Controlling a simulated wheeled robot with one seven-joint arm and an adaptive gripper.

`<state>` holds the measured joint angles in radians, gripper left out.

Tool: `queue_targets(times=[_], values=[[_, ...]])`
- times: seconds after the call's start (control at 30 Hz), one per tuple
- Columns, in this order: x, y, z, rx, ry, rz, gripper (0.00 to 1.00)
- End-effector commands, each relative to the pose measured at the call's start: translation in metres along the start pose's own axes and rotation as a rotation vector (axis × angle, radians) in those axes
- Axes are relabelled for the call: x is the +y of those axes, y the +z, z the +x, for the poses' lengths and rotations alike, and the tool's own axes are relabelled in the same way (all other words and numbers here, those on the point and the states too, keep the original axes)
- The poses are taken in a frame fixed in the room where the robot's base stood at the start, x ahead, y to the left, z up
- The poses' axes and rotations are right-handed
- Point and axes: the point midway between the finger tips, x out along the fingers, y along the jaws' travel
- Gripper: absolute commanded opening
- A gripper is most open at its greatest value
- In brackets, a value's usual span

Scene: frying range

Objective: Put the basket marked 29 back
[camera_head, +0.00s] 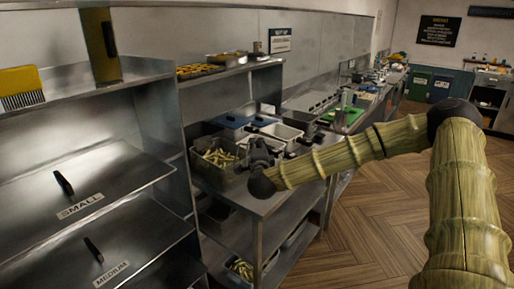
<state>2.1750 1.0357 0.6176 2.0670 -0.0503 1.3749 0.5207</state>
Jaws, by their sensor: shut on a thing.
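A wire-like basket (203,167) with pale fries in it stands out at the near end of the steel counter, left of centre. No number can be read on it, so I cannot confirm it is marked 29. My gripper (258,152) is at the right side of this basket, small and dark in the picture. It is shut at the basket's edge or handle; the fingers and the grip point are too small to see clearly. I cannot tell whether the basket rests on the counter or hangs just above it.
Steel shelves marked SMALL (80,207) and MEDIUM (112,273) stand close on the left, with dark handles. Metal pans (281,131) and a blue item crowd the counter behind my gripper. More fries (241,268) lie below. The wooden floor (385,205) at right is open.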

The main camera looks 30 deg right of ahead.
Motion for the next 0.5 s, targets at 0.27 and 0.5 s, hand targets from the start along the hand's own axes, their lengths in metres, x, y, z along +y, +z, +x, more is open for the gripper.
queue_targets(times=[0.27,0.5], values=[[0.0027,0.0002,0.0001,0.0,-0.002,0.001,0.0],[0.0057,0.0001,0.0,0.0,-0.001,0.001,0.0]])
